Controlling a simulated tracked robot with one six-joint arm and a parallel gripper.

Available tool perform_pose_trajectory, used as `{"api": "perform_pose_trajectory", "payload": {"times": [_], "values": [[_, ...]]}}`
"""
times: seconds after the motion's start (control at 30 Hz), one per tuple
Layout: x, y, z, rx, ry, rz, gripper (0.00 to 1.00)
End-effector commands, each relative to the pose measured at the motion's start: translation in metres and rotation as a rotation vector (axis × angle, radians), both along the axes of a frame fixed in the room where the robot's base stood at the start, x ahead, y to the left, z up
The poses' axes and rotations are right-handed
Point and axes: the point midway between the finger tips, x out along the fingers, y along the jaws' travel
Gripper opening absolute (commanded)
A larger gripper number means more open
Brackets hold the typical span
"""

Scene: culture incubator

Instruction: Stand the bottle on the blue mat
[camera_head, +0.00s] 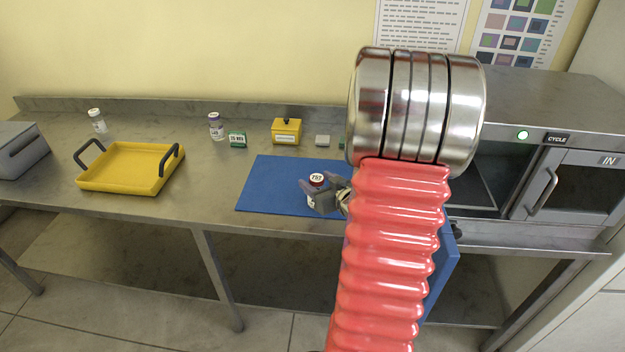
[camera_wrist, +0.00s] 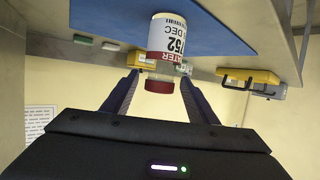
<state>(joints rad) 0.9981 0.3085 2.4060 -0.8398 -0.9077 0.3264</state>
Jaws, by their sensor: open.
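The bottle (camera_head: 314,200) has a clear body, a white and red label and a dark red cap. It stands upright on the blue mat (camera_head: 266,184), near its front edge. In the wrist view, which is upside down, the bottle (camera_wrist: 168,42) has its base against the mat (camera_wrist: 110,18) and its cap towards me. My gripper (camera_head: 320,191) is open, with its dark fingers on either side of the bottle. In the wrist view my gripper (camera_wrist: 159,80) shows a gap beside the cap. My arm hides the mat's right part in the head view.
A yellow tray (camera_head: 122,183) with dark handles stands left of the mat. A steel incubator (camera_head: 575,185) stands at right. The mat's left part is clear.

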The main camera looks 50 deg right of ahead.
Motion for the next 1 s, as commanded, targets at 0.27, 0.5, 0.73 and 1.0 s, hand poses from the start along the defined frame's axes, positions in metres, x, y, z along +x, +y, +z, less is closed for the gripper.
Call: {"api": "perform_pose_trajectory", "payload": {"times": [0.27, 0.5, 0.73, 1.0], "values": [[-0.025, 0.008, 0.010, -0.001, -0.001, -0.001, 0.53], [-0.027, 0.009, 0.010, 0.000, 0.000, 0.001, 0.53], [-0.027, 0.009, 0.010, 0.000, 0.000, 0.001, 0.53], [-0.027, 0.009, 0.010, 0.000, 0.000, 0.001, 0.53]]}}
